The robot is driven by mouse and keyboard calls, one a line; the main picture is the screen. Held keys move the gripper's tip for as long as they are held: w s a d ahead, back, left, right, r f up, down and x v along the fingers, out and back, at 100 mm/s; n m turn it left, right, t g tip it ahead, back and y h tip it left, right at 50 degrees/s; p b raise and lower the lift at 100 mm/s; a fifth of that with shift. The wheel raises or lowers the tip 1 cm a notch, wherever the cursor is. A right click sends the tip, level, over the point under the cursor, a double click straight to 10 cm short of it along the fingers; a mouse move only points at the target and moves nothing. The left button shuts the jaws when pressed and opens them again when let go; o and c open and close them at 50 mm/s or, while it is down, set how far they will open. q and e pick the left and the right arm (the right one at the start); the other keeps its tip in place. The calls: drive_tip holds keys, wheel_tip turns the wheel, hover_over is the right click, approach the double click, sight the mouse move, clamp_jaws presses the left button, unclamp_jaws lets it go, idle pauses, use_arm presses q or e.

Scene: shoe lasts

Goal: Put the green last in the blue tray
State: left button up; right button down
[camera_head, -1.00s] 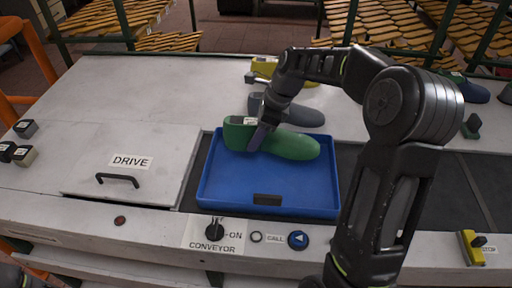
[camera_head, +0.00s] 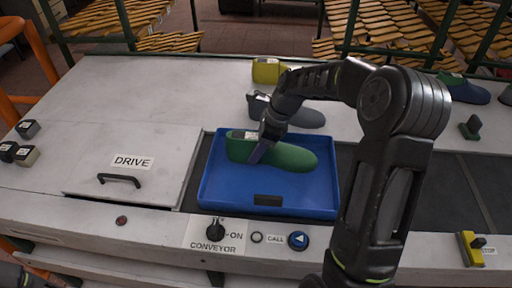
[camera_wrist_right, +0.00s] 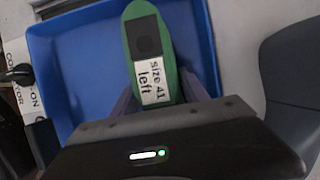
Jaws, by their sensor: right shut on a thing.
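The green last (camera_head: 293,157) lies lengthwise within the walls of the blue tray (camera_head: 268,199), toe to the right, in the head view. Whether it rests on the tray floor is hard to tell. My right gripper (camera_head: 257,153) comes from above and is shut on its heel half. In the right wrist view, the green last (camera_wrist_right: 140,25) shows a "size 41 left" label between the fingers of the right gripper (camera_wrist_right: 165,95), with the blue tray (camera_wrist_right: 65,60) around it. My left gripper is not seen.
A grey last (camera_head: 305,118) and a yellow last (camera_head: 266,70) stand behind the tray. A DRIVE cover (camera_head: 130,162) lies left of the tray; conveyor controls (camera_head: 216,232) are in front.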

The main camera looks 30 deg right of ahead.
drive_tip(key=c, duration=0.6)
unclamp_jaws()
drive_tip(key=b+v, duration=0.1)
drive_tip(key=v, duration=1.1)
drive_tip(key=shift+r, duration=0.1)
